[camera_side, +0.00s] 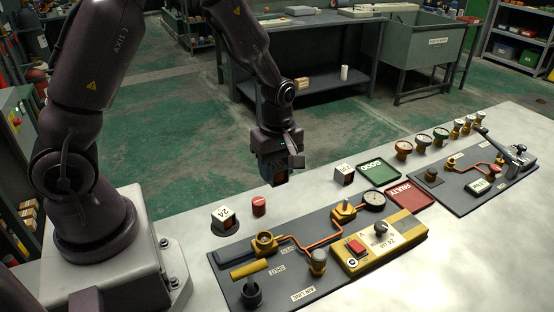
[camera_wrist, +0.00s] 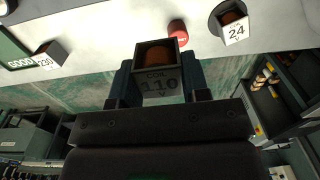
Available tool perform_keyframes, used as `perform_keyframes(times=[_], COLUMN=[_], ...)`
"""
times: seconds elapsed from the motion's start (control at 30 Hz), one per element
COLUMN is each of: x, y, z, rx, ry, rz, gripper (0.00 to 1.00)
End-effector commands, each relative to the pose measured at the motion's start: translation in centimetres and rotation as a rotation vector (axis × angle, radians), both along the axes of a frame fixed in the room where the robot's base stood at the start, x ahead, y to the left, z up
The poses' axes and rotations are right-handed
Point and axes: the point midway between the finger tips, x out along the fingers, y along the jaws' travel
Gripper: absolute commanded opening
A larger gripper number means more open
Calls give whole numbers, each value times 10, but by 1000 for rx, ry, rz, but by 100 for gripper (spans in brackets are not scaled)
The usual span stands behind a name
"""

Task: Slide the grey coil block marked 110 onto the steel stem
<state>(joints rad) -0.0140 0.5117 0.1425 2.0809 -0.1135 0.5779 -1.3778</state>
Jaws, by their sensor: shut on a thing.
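The grey coil block marked 110 (camera_wrist: 160,86) is between the fingers of my gripper (camera_wrist: 159,80) in the wrist view, its square opening showing a copper-brown inside. In the side view my gripper (camera_side: 281,162) is shut on this block (camera_side: 279,179) and holds it in the air above the far edge of the bench, behind the dark panel (camera_side: 225,270). A brass valve body (camera_side: 344,212) with a short upright stem (camera_side: 346,200) stands on that panel, in front and to the right of the block. I cannot tell for certain that this is the steel stem.
A coil marked 230 (camera_side: 343,174), a green tray (camera_side: 379,173) and a red tray (camera_side: 409,196) lie to the right.

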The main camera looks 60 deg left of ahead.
Motion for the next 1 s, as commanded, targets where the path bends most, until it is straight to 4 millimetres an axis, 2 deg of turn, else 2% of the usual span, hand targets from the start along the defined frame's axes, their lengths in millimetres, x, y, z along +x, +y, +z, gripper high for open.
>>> perform_keyframes(times=[0.3,0.5,0.63,1.0], x=[94,131,140,136], y=[-56,-77,-79,-79], z=[-15,-7,2,-20], rx=[10,2,-5,-5], ry=[-17,-32,-36,-22], rz=[-52,-5,37,54], gripper=[20,20,20,20])
